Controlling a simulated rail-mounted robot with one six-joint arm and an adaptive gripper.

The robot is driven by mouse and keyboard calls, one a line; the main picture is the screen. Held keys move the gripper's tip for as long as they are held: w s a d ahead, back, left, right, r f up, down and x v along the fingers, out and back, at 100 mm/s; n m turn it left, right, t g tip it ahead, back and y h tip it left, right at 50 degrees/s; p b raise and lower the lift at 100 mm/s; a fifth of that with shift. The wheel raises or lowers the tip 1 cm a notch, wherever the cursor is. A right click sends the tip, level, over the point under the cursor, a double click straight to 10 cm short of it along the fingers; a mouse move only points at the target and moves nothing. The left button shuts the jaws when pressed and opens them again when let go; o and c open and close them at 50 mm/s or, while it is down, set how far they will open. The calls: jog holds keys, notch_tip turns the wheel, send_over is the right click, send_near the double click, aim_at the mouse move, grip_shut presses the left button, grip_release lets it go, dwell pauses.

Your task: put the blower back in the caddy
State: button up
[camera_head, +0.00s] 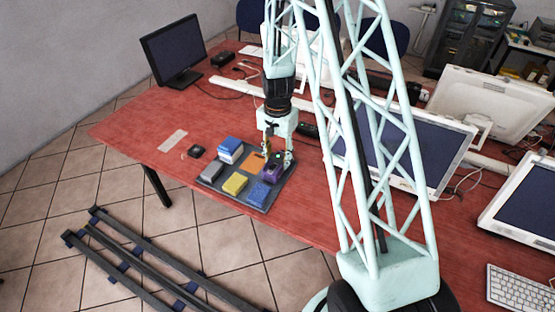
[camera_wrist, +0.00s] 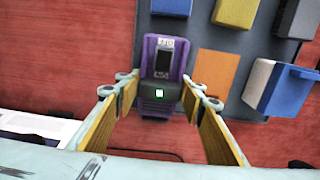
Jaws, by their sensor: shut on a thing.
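The blower appears to be the purple and dark-grey device with a small screen (camera_wrist: 161,62). It also shows purple in the head view (camera_head: 275,169). My gripper (camera_wrist: 160,84) is shut on it, one finger on each side; it also shows in the head view (camera_head: 277,154). The caddy appears to be the dark grey tray (camera_wrist: 212,38), also in the head view (camera_head: 222,178). The blower is at the tray's edge, beside a bare orange patch (camera_wrist: 212,72). Its underside is hidden, so I cannot tell whether it touches anything.
The tray holds a grey block (camera_head: 210,171), a yellow block (camera_head: 235,184), a blue block (camera_head: 258,193) and a blue-and-white block (camera_head: 230,150). A small black item (camera_head: 196,151) lies left of it. Monitors (camera_head: 405,140) and cables stand to the right. The red table's left end is mostly clear.

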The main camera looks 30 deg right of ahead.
aim_at(277, 157)
jog(key=shift+f, duration=0.15)
jog(key=o, duration=0.8)
jog(key=shift+r+p, duration=0.6)
jog(key=shift+r, duration=5.55)
